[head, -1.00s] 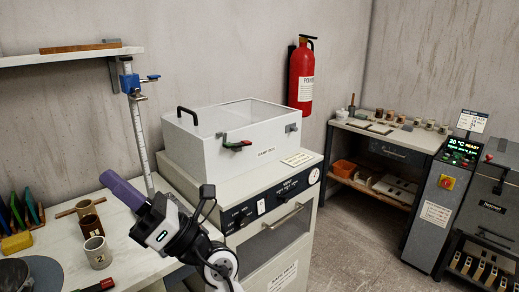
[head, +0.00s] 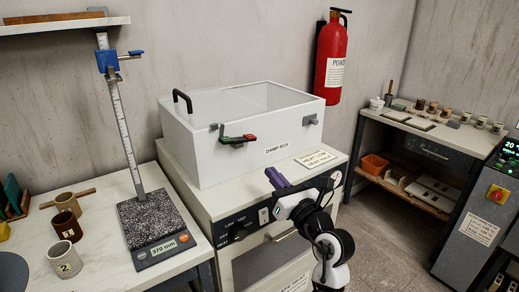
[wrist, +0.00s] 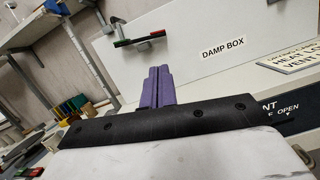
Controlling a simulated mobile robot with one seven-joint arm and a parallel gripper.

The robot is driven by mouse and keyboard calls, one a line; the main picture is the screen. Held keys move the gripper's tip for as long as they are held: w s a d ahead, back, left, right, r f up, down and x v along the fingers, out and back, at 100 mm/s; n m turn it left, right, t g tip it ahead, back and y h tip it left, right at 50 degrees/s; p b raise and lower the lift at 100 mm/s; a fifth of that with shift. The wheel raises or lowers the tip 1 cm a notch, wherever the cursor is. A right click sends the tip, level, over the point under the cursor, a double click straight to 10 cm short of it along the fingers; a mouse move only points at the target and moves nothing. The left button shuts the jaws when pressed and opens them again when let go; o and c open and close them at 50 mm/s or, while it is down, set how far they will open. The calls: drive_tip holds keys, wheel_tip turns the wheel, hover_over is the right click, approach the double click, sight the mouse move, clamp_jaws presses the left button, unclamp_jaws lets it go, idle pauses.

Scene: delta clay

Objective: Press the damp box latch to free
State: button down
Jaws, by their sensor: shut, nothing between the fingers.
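The damp box (head: 225,155) is a white box with a clear lid and a black handle, standing on a cream cabinet. Its latch (head: 238,139), a bar with a green end and a red end, is on the front face. In the wrist view the latch (wrist: 150,40) shows just above and left of the fingertips. My gripper (head: 276,178) is shut and empty, its purple fingers in front of the cabinet, below and right of the latch and apart from it. In the wrist view the fingers (wrist: 157,72) point at the damp box front.
The cabinet (head: 225,203) has knobs and a drawer handle below the box. A height gauge (head: 150,220) on a dark granite base and mugs (head: 65,258) stand on the left bench. A fire extinguisher (head: 331,60) hangs behind. The cabinet's front ledge is narrow.

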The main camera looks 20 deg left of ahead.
sight(238, 139)
drive_tip(key=shift+s, duration=0.1)
drive_tip(key=p+x, duration=0.3)
drive_tip(key=x, duration=0.7)
drive_tip(key=shift+a+r, duration=0.1)
drive_tip(key=shift+r+n+g+y+b, duration=0.3)
drive_tip(key=shift+r+n+b, duration=0.25)
drive_tip(key=shift+n, duration=0.35)
drive_tip(key=shift+f, duration=0.1)
